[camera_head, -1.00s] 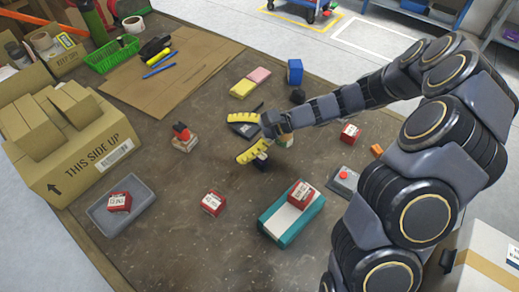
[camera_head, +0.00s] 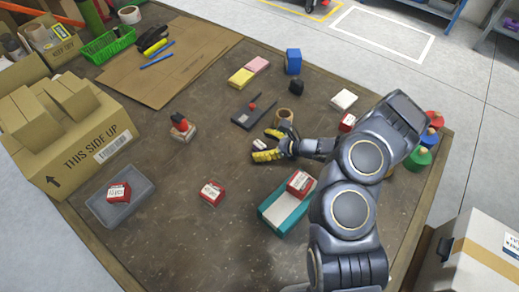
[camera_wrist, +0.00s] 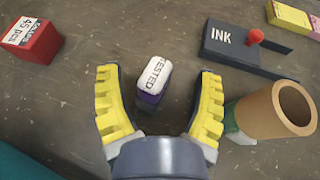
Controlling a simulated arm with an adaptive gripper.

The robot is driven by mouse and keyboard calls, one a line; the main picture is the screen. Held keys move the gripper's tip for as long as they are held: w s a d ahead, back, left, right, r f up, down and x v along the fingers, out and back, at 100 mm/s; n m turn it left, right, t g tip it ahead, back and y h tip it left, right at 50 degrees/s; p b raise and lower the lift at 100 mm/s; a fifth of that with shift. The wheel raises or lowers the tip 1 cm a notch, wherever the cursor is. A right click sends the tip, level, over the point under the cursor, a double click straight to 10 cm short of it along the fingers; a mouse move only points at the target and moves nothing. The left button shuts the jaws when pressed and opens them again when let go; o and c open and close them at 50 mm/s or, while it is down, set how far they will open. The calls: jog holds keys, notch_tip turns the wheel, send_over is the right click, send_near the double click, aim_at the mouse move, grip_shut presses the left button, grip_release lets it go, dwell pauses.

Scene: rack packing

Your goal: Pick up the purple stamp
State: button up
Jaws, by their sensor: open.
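The purple stamp (camera_wrist: 152,82) stands on the table in the wrist view, with a white top reading "TESTED" above a purple body. It lies between the two yellow-padded fingers of my gripper (camera_wrist: 157,76), which are spread apart with a gap on each side of the stamp. In the head view the stamp (camera_head: 259,145) shows as a small white-topped block by the fingertips of my gripper (camera_head: 264,146). Its lower part is mostly hidden there.
The ink pad (camera_wrist: 232,48) with a red knob and a brown cardboard roll (camera_wrist: 275,108) are close on the right in the wrist view. A red box (camera_wrist: 32,44) is at upper left. A teal case (camera_head: 289,209) bearing another red box is nearby in the head view.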

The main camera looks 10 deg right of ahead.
jog(key=shift+x, duration=1.35)
grip_shut()
jog(key=shift+r, duration=0.1)
